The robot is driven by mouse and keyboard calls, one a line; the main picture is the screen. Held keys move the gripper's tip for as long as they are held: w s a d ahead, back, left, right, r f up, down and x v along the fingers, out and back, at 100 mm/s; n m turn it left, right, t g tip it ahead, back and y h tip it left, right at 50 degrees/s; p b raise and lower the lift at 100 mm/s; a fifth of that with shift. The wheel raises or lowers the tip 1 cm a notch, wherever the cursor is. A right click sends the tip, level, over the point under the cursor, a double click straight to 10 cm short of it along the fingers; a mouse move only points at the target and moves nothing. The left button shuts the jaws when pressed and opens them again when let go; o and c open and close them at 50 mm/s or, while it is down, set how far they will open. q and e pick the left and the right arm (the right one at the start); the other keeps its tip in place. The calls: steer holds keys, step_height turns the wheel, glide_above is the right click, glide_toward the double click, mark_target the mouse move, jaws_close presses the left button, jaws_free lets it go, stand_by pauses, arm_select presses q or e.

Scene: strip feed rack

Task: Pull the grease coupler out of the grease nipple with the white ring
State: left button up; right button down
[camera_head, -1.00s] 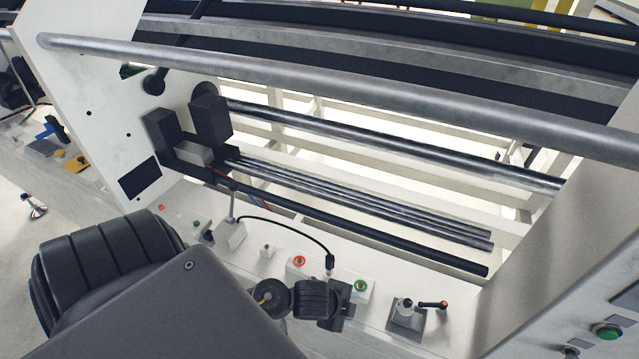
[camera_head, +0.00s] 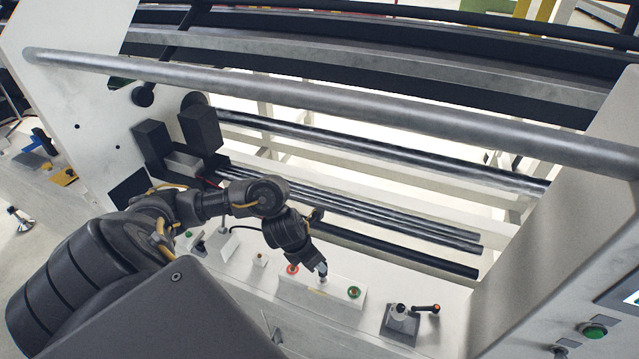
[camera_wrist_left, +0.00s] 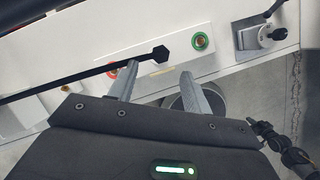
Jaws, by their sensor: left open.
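The grease coupler is a black plug (camera_wrist_left: 160,53) on a black hose (camera_wrist_left: 75,90). In the left wrist view it stands on the white block (camera_wrist_left: 218,59), between the red-ringed nipple (camera_wrist_left: 112,69) and the green-ringed nipple (camera_wrist_left: 200,41). The white ring cannot be made out under it. My left gripper (camera_wrist_left: 159,69) is open, its fingertips to either side of the coupler and just short of it in the picture; contact cannot be seen. In the head view my left gripper (camera_head: 322,268) is over the block and mostly hides the coupler. My right gripper is not in view.
A lever fitting (camera_head: 400,318) stands right of the block. Steel rods (camera_head: 400,222) and a black bar (camera_head: 410,251) run behind, close to my left arm. A side plate (camera_head: 560,230) rises at right.

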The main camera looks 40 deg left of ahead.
arm_select(q)
steer(key=b+x, duration=0.2)
steer(key=x, duration=0.7)
steer(key=shift+f, duration=0.2)
steer(key=shift+c, duration=0.6)
steer(key=c, duration=0.9)
steer(key=shift+o, duration=1.2)
steer(key=shift+c, duration=1.3)
